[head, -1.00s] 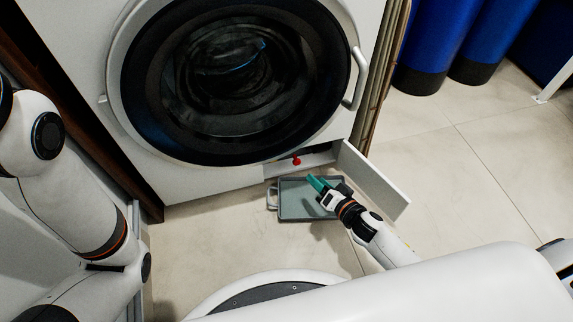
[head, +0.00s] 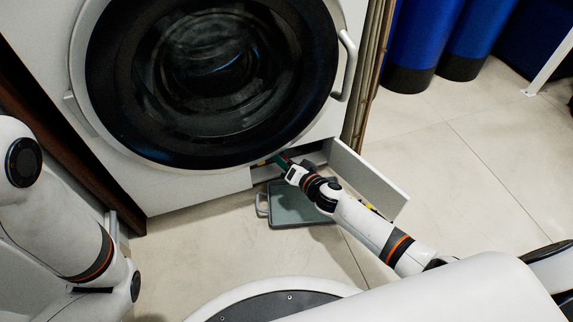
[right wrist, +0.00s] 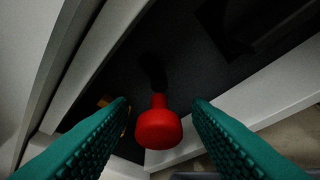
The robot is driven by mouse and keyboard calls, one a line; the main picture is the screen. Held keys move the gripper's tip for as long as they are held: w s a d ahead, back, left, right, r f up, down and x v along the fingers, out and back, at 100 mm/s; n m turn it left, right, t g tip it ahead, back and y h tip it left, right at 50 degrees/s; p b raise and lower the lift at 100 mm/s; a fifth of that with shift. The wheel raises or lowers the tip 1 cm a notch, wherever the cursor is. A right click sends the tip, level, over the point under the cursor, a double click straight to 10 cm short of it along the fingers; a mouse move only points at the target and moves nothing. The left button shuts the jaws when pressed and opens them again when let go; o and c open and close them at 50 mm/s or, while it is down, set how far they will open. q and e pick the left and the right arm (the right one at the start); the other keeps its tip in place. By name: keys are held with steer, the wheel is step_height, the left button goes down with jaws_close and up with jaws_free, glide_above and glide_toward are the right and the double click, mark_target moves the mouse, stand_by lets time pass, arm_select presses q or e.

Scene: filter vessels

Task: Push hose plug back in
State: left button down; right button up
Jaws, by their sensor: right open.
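The red hose plug (right wrist: 158,126) shows in the right wrist view, on the end of a dark hose that runs back into the dark opening. My right gripper (right wrist: 160,112) is open, with its green fingers on either side of the plug and gaps visible to both. In the head view my right gripper (head: 283,162) reaches into the low service opening (head: 262,172) under the round door, and it hides the plug there. My left arm comes in at the left, but its gripper is out of the picture.
The washing machine's flap (head: 366,180) stands open to the right of the opening. A grey tray (head: 285,207) lies on the floor below it, partly under my right arm. Blue cylinders (head: 416,40) stand at the back right.

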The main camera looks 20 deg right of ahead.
steer(key=shift+c, duration=0.6)
jaws_close()
steer(key=shift+w, duration=1.6)
steer(key=shift+o, duration=0.6)
jaws_free()
